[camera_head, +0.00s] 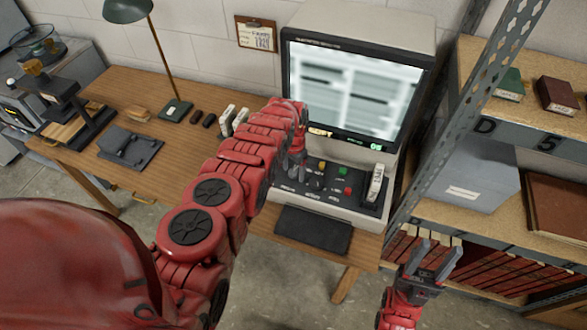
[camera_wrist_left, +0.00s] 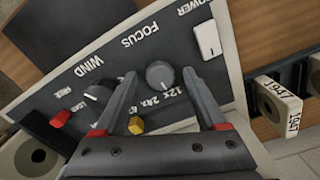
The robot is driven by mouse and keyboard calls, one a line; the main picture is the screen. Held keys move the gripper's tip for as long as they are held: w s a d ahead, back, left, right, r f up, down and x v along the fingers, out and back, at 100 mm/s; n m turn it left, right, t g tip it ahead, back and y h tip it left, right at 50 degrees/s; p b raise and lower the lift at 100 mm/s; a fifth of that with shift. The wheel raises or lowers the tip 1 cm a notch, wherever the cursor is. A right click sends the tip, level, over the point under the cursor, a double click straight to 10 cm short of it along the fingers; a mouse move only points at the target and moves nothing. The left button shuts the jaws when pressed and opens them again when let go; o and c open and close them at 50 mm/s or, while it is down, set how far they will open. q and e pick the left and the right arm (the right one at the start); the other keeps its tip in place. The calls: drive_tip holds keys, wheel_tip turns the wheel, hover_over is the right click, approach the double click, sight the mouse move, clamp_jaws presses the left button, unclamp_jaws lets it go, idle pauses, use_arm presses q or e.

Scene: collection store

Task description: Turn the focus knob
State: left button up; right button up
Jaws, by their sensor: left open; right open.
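The focus knob (camera_wrist_left: 160,73) is a round grey dial below the FOCUS label on the dark control panel (camera_wrist_left: 50,90). In the left wrist view it appears between the two fingers of my open left gripper (camera_wrist_left: 160,76), with a small gap on each side. Whether the fingers reach down around it I cannot tell. In the head view my left gripper (camera_head: 297,160) is over the left part of the reader's panel (camera_head: 330,198), and I cannot make out the focus knob there. My right gripper (camera_head: 440,250) is open and empty, in front of the shelf at the lower right.
A white power switch (camera_wrist_left: 207,40), a WIND knob (camera_wrist_left: 98,95), a red button (camera_wrist_left: 61,118) and a yellow button (camera_wrist_left: 136,125) are near the focus knob. The reader's screen (camera_head: 350,90) rises behind the panel. A metal shelf upright (camera_head: 480,85) stands to the right.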

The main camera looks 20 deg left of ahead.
use_arm(q)
clamp_jaws()
drive_tip(key=m+b, duration=0.2)
drive_tip(key=m, duration=0.1)
drive_tip(key=shift+f, duration=0.15)
drive_tip(key=shift+w+r+m, duration=0.1)
drive_tip(key=shift+r+m, duration=0.1)
drive_tip(key=shift+m, duration=0.3)
unclamp_jaws()
